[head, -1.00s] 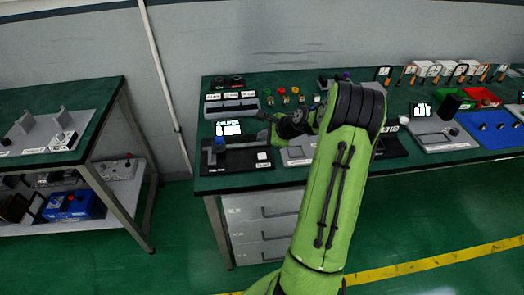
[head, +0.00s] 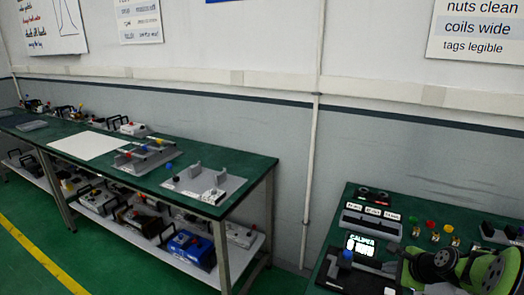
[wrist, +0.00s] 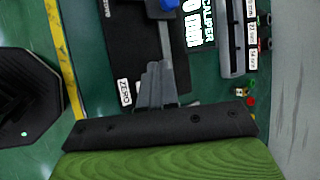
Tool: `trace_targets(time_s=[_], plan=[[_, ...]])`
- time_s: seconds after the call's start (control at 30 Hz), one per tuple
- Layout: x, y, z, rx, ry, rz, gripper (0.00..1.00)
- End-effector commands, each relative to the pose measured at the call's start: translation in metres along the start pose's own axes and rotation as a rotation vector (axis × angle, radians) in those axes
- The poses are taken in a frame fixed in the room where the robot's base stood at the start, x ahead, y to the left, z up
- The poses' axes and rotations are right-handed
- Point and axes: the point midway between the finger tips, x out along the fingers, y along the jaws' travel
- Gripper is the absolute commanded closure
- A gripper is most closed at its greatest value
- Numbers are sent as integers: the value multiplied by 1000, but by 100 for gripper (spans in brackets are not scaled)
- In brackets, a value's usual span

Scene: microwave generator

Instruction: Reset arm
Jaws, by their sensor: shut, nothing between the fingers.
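My gripper shows in the wrist view (wrist: 157,72) with its grey fingers together and nothing between them. It is over the caliper station (wrist: 125,40), a black base with a grey bar and a blue part; I cannot tell if it touches. The lit CALIPER display (wrist: 196,22) and a white ZERO label (wrist: 124,92) are beside the fingers. In the head view my green and black arm (head: 485,272) is at the lower right, and the caliper display (head: 362,246) stands to its left.
A green workbench (head: 335,272) carries a grey tray (head: 371,220) and small coloured-top parts (head: 432,228). A second green bench (head: 245,162) with fixtures stands left, with a lower shelf of boxes. A wall pipe (head: 312,170) rises between the benches; open floor lies front left.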

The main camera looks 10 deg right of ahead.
Motion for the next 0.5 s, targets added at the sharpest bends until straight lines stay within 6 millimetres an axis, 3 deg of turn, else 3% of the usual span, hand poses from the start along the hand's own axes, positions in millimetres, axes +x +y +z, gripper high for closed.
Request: trace_targets(time_s=[0.03, 0.1, 0.23, 0.3, 0.4, 0.5], plan=[[-12, 0, 37, -153, 10, 34, 100], [-34, 12, 83, -397, 31, 96, 100], [-84, 48, 156, -845, 57, 195, 100], [-116, 75, 186, -1078, 61, 236, 100], [-161, 119, 214, -1393, 54, 276, 100], [-200, 165, 224, -1674, 27, 298, 100]])
